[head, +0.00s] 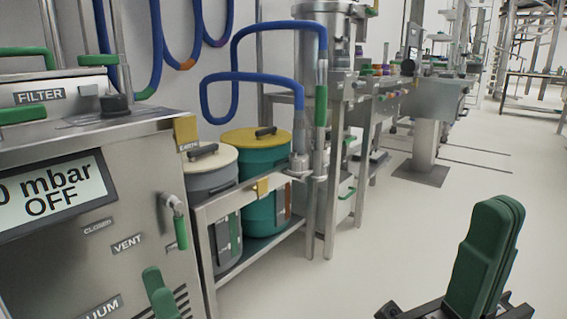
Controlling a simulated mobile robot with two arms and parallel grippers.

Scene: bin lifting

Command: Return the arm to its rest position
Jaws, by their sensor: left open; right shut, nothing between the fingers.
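My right gripper (490,258) stands at the lower right, with its dark green fingers pointing up and pressed together. It is shut and empty, over bare floor and well apart from the bins. Neither gripper holds anything.
The steel cabinet (60,245) with a display fills the left. Beside it, a grey bin (212,178) and a teal bin (262,165) with a yellow lid sit in a metal rack (275,245). Blue hoses hang above. The floor (385,230) at centre right is clear.

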